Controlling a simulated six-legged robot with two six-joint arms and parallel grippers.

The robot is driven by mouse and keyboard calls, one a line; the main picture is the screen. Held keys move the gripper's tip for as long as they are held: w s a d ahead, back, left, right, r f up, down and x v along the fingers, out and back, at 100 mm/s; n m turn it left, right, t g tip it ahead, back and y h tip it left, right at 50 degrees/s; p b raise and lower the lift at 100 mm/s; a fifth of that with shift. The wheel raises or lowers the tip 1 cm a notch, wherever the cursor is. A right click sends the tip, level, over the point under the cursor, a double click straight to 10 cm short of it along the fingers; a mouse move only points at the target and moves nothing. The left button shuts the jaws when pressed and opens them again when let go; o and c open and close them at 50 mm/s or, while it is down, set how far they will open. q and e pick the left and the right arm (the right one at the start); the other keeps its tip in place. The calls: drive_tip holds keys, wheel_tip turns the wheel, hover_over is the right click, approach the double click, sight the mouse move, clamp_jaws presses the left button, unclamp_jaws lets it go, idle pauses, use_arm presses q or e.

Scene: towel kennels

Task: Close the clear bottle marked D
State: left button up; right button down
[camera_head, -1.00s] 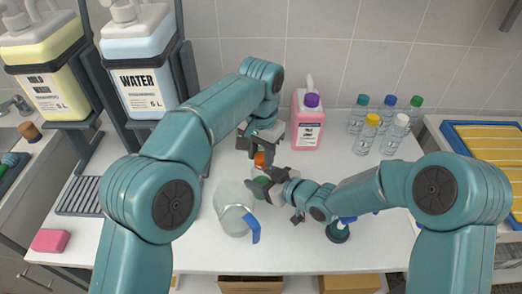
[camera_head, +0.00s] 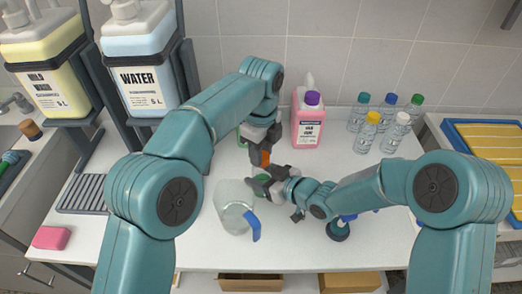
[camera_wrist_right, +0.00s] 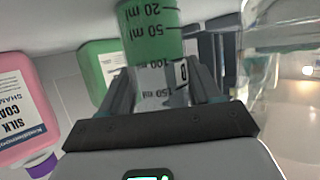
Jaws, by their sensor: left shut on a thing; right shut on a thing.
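The clear bottle (camera_wrist_right: 160,30) holds green liquid and has ml marks and a small label that seems to read D. It appears inverted in the right wrist view, between my right gripper's fingers. In the head view my right gripper (camera_head: 262,183) is shut on it, and the fingers and left arm hide most of it. My left gripper (camera_head: 263,146) is shut on an orange cap (camera_head: 265,158), over the bottle's top. I cannot tell whether the cap touches the neck.
A clear jug (camera_head: 232,205) with a blue handle stands close left of the bottle. A pink soap bottle (camera_head: 308,125) and several small capped bottles (camera_head: 358,113) stand at the back. A green container (camera_wrist_right: 98,65) is behind. The front right counter is partly clear.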

use_arm(q)
drive_tip(key=m, duration=0.8)
drive_tip(key=shift+d, duration=0.1)
drive_tip(key=m, duration=0.6)
drive_tip(key=o, duration=1)
drive_tip(key=shift+d+r, duration=0.1)
drive_tip(key=shift+r, duration=2.15)
drive_tip(key=shift+c, duration=0.4)
